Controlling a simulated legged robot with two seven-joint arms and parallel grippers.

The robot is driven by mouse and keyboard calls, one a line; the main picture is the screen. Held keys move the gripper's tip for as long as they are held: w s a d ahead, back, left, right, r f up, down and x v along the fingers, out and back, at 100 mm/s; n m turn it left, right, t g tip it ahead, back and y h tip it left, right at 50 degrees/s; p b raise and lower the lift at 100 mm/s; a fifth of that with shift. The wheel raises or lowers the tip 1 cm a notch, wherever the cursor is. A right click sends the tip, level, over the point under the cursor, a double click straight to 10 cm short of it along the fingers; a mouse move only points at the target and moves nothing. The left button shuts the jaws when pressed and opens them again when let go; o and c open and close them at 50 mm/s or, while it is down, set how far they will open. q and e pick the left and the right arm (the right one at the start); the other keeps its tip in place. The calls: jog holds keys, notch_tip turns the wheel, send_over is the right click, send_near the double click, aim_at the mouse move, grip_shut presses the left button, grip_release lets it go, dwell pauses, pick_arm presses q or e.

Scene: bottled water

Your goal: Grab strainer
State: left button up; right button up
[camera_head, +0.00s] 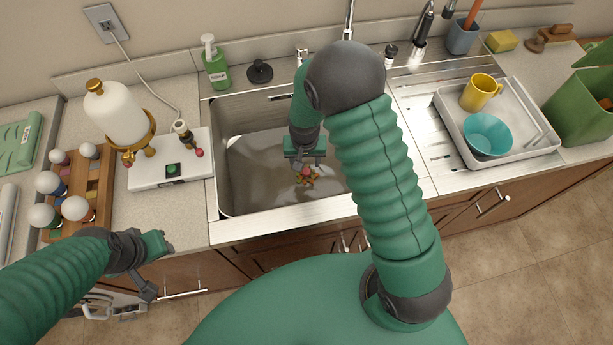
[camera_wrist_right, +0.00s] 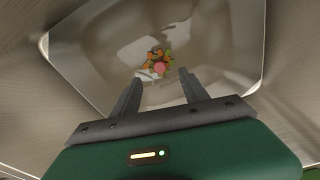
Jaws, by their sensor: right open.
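What looks like the strainer (camera_head: 307,177) sits low in the sink (camera_head: 245,205), covered with orange and green scraps around a reddish knob. The right wrist view shows the same scraps and pinkish-red knob (camera_wrist_right: 159,67); the strainer's rim is hard to make out. My right gripper (camera_head: 305,165) points down into the sink above it. In the right wrist view its two fingers (camera_wrist_right: 158,88) are apart, with the knob beyond their tips and nothing held. My left gripper (camera_head: 148,290) hangs in front of the counter at lower left; its finger gap is unclear.
A black stopper-like piece (camera_head: 260,71) and a green soap bottle (camera_head: 215,62) stand behind the sink. A white dish tray (camera_head: 452,122) with a yellow mug and teal bowl is at right. A white bottle device (camera_head: 120,113) is at left. Metal sink walls surround my right gripper.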

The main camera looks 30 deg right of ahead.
aim_at(306, 171)
jog(key=d+f, duration=0.1)
jog(key=f, duration=0.2)
jog(key=w+f, duration=0.1)
jog(key=f, duration=0.3)
jog(key=w+d+f, duration=0.1)
jog(key=f, duration=0.2)
jog(key=shift+d+f, duration=0.2)
jog(key=shift+d, duration=0.15)
jog(key=shift+w+a+f, duration=0.15)
jog(key=shift+a+f, duration=0.05)
jog(key=shift+a+r, duration=0.15)
jog(key=shift+a, duration=0.65)
jog(key=shift+c, duration=0.9)
jog(key=shift+r, duration=0.1)
jog(key=shift+c, duration=1.2)
jog(key=shift+d, duration=0.2)
jog(key=shift+c, duration=1.2)
jog(key=shift+d+f, duration=0.2)
jog(key=shift+d, duration=0.3)
grip_shut()
jog(key=shift+a, duration=0.4)
pick_arm(q)
jog(key=shift+w+a, duration=0.1)
jog(key=shift+a, duration=0.15)
pick_arm(e)
jog(key=shift+r, duration=0.2)
